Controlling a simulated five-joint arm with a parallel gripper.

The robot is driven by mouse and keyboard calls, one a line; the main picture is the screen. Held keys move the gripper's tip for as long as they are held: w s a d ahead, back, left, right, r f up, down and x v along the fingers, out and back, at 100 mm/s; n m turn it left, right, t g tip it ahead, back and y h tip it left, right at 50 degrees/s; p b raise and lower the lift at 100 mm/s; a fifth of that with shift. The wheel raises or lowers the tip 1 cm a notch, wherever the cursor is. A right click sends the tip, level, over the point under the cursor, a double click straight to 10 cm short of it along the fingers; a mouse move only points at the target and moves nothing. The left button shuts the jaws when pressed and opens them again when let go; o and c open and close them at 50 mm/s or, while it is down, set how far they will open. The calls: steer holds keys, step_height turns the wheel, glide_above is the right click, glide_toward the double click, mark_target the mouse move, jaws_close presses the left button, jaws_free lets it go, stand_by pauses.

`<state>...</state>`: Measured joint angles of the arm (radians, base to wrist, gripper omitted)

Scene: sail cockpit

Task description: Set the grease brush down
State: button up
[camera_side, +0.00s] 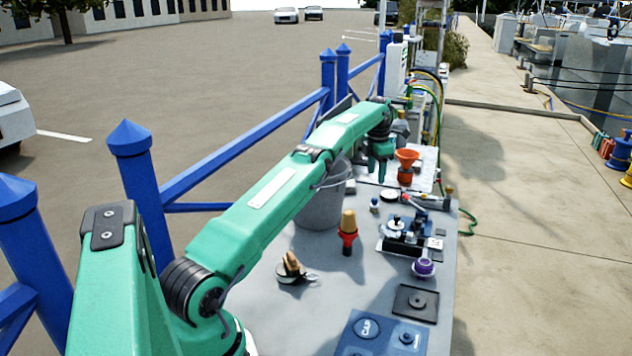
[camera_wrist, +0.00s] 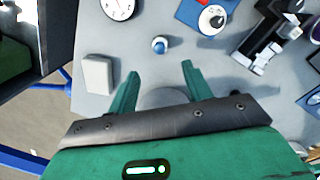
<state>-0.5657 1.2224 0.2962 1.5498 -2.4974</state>
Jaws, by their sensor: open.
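My gripper (camera_side: 377,170) is at the far end of the grey bench, with its green fingers pointing down. In the wrist view my gripper (camera_wrist: 160,85) is open, its two fingers spread and nothing held between them. A round grey shape (camera_wrist: 165,98) shows behind and between the fingers, partly hidden by the gripper body. I cannot pick out the grease brush for sure in either view. A tan-topped red item (camera_side: 348,232) stands upright on the bench, and a brown piece (camera_side: 292,264) sits in a small dark dish nearer my base; neither is clearly a brush.
A grey bucket (camera_side: 322,205) stands beside my arm. An orange funnel (camera_side: 406,160) is just right of the gripper. Blue railing (camera_side: 240,155) runs along the left.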

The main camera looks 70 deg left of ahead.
steer(key=shift+r, duration=0.2)
stand_by(0.5)
steer(key=s+d+r+m+t, duration=0.2)
steer(key=s+d+r+m, duration=0.2)
steer(key=d+r+m, duration=1.15)
steer(key=s+d+r+m+t, duration=0.1)
steer(key=s+d+r+m, duration=0.5)
steer(key=s+d, duration=0.55)
steer(key=s+d+f+m, duration=0.3)
steer(key=s+m, duration=0.1)
steer(key=s, duration=0.2)
steer(key=s+d+f+m+t, duration=0.1)
steer(key=s+d+f+m, duration=0.2)
steer(key=s+m, duration=0.2)
steer(key=s+d+f+m+t, duration=0.1)
steer(key=s+d+f+m, duration=0.2)
steer(key=s, duration=0.5)
steer(key=shift+s+d+f+m, duration=0.25)
steer(key=shift+s+d+m, duration=0.1)
steer(key=shift+m, duration=0.5)
